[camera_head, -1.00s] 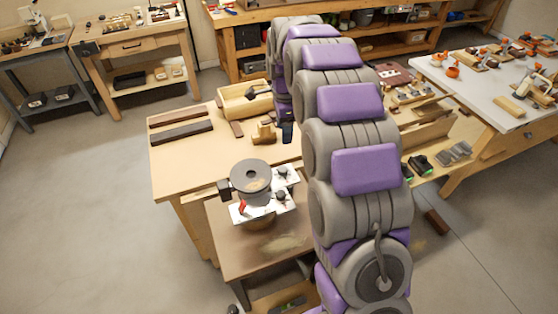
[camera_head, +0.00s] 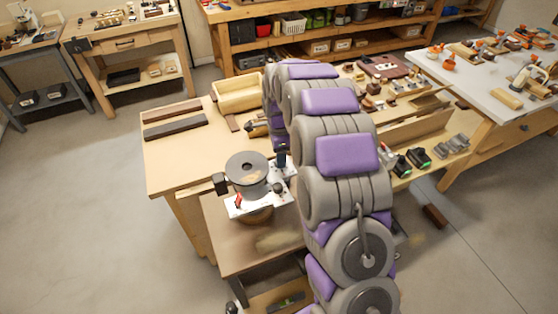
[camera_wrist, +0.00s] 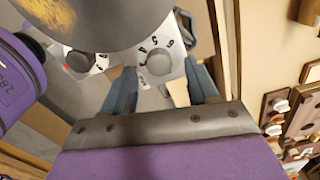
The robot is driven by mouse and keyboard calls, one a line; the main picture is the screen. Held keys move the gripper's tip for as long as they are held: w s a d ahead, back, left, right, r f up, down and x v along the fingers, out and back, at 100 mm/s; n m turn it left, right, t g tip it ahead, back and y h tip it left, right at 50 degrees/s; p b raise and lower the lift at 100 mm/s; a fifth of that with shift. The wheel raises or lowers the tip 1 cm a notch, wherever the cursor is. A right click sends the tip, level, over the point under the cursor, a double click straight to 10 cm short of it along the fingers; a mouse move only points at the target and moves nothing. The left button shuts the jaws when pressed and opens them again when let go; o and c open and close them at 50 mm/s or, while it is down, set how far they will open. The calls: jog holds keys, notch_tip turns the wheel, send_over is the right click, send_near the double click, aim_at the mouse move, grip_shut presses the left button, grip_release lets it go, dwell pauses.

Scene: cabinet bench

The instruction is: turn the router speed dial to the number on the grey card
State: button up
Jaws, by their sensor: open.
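The router (camera_head: 246,168) stands on the lower brown bench in the head view, with a round grey disc on top and a white plate below. In the wrist view a round grey dial (camera_wrist: 160,62) sits on the white plate, with black numbers, 5 and 6 among them, around it. My gripper (camera_wrist: 160,74) is open, its two blue fingers either side of the dial in the picture; I cannot tell whether they touch it. In the head view my gripper (camera_head: 282,158) is just behind the plate. I cannot make out the grey card.
A second knob with red beside it (camera_wrist: 78,62) is left of the dial, close to the large router disc (camera_wrist: 90,20). A wooden box (camera_head: 238,97) and dark bars (camera_head: 175,128) lie on the wooden bench. The bench's front left is clear.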

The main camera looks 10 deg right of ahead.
jog(key=shift+f, duration=1.25)
jog(key=c, duration=1)
jog(key=shift+c, duration=0.2)
